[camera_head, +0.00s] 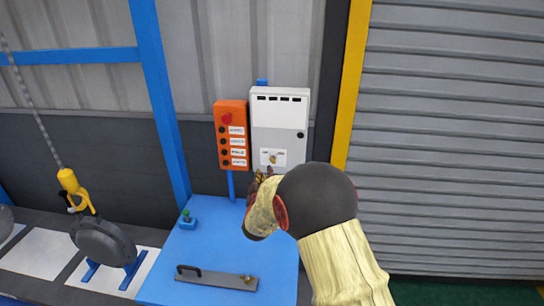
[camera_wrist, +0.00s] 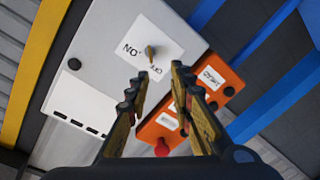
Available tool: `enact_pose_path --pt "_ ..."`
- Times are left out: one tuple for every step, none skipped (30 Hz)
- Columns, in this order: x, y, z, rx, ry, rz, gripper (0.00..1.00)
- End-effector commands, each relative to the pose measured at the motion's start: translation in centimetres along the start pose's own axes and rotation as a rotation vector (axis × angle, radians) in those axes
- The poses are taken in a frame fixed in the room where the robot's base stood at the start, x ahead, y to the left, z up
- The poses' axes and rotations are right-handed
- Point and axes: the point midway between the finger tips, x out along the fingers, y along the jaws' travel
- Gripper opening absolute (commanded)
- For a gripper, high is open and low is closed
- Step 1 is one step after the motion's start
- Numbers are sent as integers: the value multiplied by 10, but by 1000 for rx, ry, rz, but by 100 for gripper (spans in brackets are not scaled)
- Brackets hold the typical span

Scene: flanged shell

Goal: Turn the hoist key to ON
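The hoist key (camera_wrist: 150,51) is a small brass-coloured key on a white label plate (camera_wrist: 138,68) reading ON and OFF, which appears upside down in the wrist view. In the head view the key (camera_head: 272,158) sits low on the front of a white-grey control box (camera_head: 279,110). My gripper (camera_wrist: 158,78) is open, with its two fingers apart and nothing between them. It is in front of the box, just below the key in the head view, and appears apart from it. Which mark the key points to is hard to tell.
An orange button panel (camera_head: 231,135) with a red knob stands left of the box. Below is a blue table (camera_head: 190,250) with a grey handled bar (camera_head: 216,279) and a green-topped blue block (camera_head: 187,220). A yellow hoist hook (camera_head: 75,190) hangs left. A shutter is right.

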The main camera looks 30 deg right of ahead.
Motion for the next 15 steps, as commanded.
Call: enact_pose_path --pt "3 2 6 -23 -2 29 23" --pt "5 4 8 -36 -1 46 23" --pt "6 6 11 -47 0 64 23" --pt "7 6 13 -54 0 74 23" --pt "8 7 15 -60 -1 80 23" --pt "11 7 16 -64 -1 86 23" --pt "13 8 16 -66 0 89 23" --pt "16 8 16 -66 0 91 23" --pt "21 9 16 -66 0 91 23" --pt "25 9 17 -66 0 91 23" --pt "30 10 17 -65 0 91 23" --pt "36 11 16 -65 1 92 23" --pt "41 11 16 -65 1 90 23" --pt "46 10 17 -65 0 89 23" --pt "52 11 16 -64 1 90 23"
